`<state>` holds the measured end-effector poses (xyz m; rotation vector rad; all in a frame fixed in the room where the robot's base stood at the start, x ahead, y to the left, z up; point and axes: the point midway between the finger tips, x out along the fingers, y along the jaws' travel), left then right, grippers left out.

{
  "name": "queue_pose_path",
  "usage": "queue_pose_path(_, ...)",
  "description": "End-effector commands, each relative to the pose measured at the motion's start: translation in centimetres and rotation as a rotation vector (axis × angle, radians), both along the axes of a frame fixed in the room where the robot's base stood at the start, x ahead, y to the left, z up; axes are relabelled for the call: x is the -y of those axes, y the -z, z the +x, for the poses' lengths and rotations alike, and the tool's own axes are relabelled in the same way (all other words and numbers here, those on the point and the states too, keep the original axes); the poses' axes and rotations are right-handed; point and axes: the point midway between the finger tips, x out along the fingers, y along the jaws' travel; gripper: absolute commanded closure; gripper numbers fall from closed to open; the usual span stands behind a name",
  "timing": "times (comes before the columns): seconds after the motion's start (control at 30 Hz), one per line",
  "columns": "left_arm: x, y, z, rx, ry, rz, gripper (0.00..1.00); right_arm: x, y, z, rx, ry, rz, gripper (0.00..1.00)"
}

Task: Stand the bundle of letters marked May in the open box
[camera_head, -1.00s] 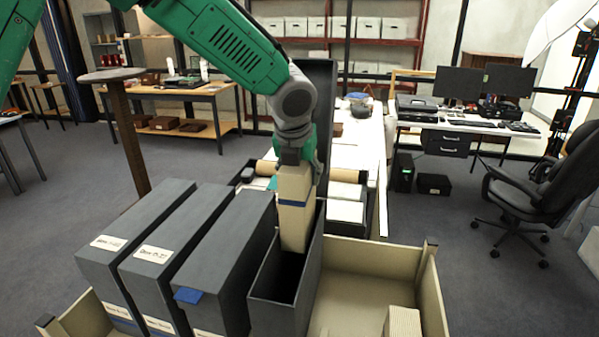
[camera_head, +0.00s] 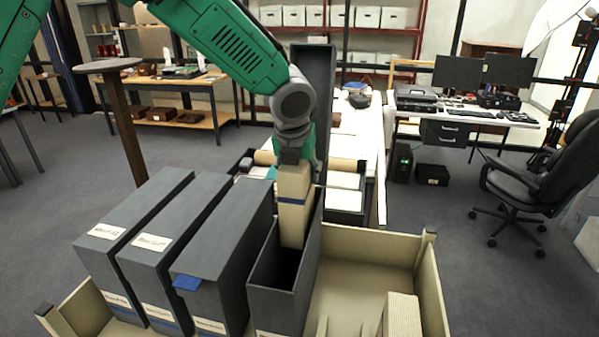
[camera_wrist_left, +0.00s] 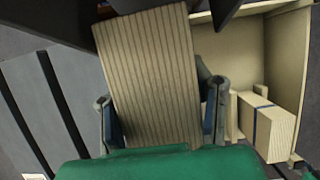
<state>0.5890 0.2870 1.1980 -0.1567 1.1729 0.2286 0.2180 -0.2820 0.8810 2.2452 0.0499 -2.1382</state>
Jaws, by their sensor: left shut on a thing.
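My left gripper (camera_head: 293,166) is shut on a cream bundle of letters (camera_head: 291,219) with a dark blue band. The bundle is upright, its lower end inside the mouth of the open dark grey box (camera_head: 277,311). Whether it touches the box floor is hidden. In the left wrist view the bundle's ribbed edge (camera_wrist_left: 150,75) lies between the two fingers (camera_wrist_left: 162,122). No May marking is legible. The box's tall lid (camera_head: 318,85) stands up behind the gripper. My right gripper is not in view.
Several closed grey boxes (camera_head: 130,235) stand left of the open box, one with a blue tab (camera_head: 186,283). A cream tray (camera_head: 429,285) surrounds them. Another bundle (camera_head: 401,315) stands at its right front, with a blue band in the wrist view (camera_wrist_left: 265,128). A table with papers (camera_head: 344,180) lies behind.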

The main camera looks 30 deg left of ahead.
Motion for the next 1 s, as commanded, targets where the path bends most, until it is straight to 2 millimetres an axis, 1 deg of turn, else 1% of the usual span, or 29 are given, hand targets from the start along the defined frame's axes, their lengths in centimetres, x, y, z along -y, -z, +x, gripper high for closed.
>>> queue_pose_path(0.17,0.0,0.1,0.1,0.002,0.000,0.000,1.00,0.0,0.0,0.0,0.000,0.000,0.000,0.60)
queue_pose_path(1.0,0.3,2.9,0.1,0.002,0.001,0.000,1.00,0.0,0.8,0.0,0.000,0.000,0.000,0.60)
